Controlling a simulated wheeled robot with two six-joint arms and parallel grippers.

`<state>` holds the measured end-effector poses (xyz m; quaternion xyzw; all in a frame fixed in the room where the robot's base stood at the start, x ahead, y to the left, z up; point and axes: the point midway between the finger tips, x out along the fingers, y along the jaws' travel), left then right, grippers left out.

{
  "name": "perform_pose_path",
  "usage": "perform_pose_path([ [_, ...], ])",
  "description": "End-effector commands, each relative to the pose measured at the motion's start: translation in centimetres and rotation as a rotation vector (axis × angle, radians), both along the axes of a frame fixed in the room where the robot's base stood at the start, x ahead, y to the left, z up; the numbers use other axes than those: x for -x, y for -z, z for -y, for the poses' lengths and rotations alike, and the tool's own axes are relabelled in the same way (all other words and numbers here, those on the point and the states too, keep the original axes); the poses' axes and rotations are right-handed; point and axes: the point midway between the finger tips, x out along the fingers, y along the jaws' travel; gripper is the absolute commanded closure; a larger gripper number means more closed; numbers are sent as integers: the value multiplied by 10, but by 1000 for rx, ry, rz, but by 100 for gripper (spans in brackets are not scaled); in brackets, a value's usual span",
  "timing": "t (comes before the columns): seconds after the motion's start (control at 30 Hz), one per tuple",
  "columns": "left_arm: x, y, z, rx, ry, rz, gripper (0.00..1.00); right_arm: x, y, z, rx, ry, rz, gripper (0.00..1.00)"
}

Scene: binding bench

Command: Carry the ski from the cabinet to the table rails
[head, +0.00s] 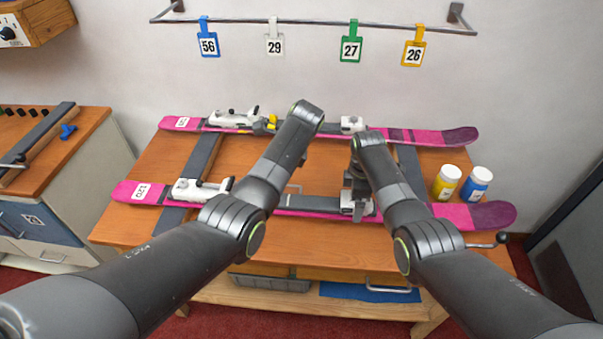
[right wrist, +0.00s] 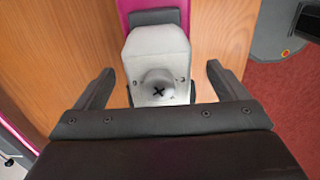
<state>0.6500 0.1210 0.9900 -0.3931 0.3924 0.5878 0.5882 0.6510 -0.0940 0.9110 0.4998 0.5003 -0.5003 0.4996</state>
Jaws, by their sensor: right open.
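Two pink skis lie across the dark table rails (head: 408,168). The front ski (head: 470,214) has a "170" label at its left end and white bindings. The back ski (head: 445,137) lies parallel behind it. My right gripper (head: 354,200) is over the front ski's right-hand white binding. In the right wrist view the open fingers (right wrist: 160,70) stand on either side of that white binding (right wrist: 158,50), with a visible gap on both sides. My left arm reaches over the table between the skis; its gripper is hidden behind the arm.
A yellow jar (head: 446,182) and a blue jar (head: 476,184) stand at the table's right, close behind the front ski. A wall bar (head: 310,21) carries numbered tags. A cabinet (head: 75,160) with a dark rail on top stands at left, with no ski on it.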

Motion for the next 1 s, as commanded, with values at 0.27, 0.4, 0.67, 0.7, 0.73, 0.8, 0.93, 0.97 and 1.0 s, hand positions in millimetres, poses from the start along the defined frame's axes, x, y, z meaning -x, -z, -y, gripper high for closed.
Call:
perform_pose_path([
  [0.27,0,0,0,0,0,0,13,-1,-50,0,-1,0,7,7],
  [0.4,0,0,0,0,0,0,13,0,-75,1,0,0,4,7],
  [0.67,0,0,0,0,0,0,13,0,-97,1,0,0,2,7],
  [0.7,0,0,0,0,0,0,13,0,-98,1,0,0,2,7],
  [0.73,0,0,0,0,0,0,13,0,-98,1,0,0,1,7],
  [0.8,0,0,0,0,0,0,13,0,-98,1,0,0,1,7],
  [0.93,0,0,0,0,0,0,13,0,-98,1,0,0,1,7],
  [0.97,0,0,0,0,0,0,13,0,-98,1,0,0,1,7],
  [1.0,0,0,0,0,0,0,13,0,-98,1,0,0,1,7],
])
